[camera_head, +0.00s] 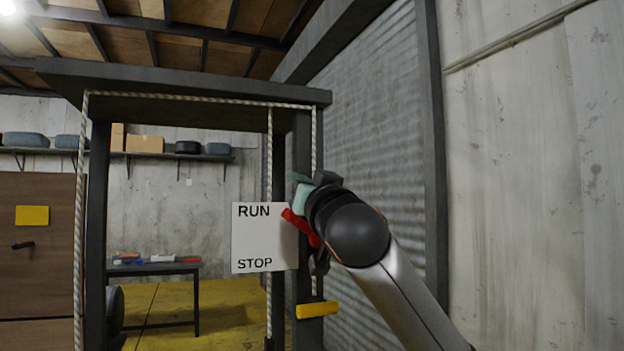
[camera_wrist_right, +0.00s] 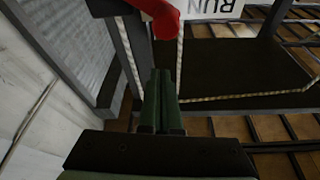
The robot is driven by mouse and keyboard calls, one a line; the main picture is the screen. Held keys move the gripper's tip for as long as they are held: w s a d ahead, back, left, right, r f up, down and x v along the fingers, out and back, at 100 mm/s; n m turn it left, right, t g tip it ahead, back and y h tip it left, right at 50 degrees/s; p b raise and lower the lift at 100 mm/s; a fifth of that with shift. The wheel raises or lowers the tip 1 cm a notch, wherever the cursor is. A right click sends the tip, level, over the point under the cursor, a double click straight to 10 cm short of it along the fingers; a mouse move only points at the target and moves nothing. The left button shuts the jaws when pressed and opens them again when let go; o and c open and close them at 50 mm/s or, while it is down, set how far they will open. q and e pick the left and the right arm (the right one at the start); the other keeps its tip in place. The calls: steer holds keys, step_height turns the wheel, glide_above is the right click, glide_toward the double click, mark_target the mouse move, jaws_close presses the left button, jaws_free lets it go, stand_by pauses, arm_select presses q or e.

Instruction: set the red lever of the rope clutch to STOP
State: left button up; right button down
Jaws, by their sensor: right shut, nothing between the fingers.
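The red lever (camera_head: 301,228) of the rope clutch is partly hidden behind my right arm in the head view. Its free end tilts up and left, beside the word RUN on the white RUN/STOP sign (camera_head: 250,238). The lever also shows at the top of the right wrist view (camera_wrist_right: 165,18). My right gripper (camera_head: 302,192) is just above the lever in the head view, mostly covered by my wrist. In the right wrist view its green fingers (camera_wrist_right: 161,73) are together and empty, near the lever; I cannot tell whether they touch it. My left gripper is not in view.
A rope (camera_head: 269,150) runs down the dark frame post (camera_head: 300,150) behind the sign. A yellow handle (camera_head: 317,310) sticks out below the clutch. A corrugated wall panel (camera_head: 375,120) stands close behind my right arm. A table (camera_head: 150,268) is farther back.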

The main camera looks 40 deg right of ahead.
mark_target(306, 227)
steer(key=shift+w+a+f, duration=0.1)
steer(key=shift+a+f, duration=0.05)
steer(key=shift+f, duration=0.85)
steer(key=shift+a+f, duration=0.15)
steer(key=shift+f, duration=0.85)
steer(key=shift+a+f+b, duration=0.1)
steer(key=shift+b, duration=0.2)
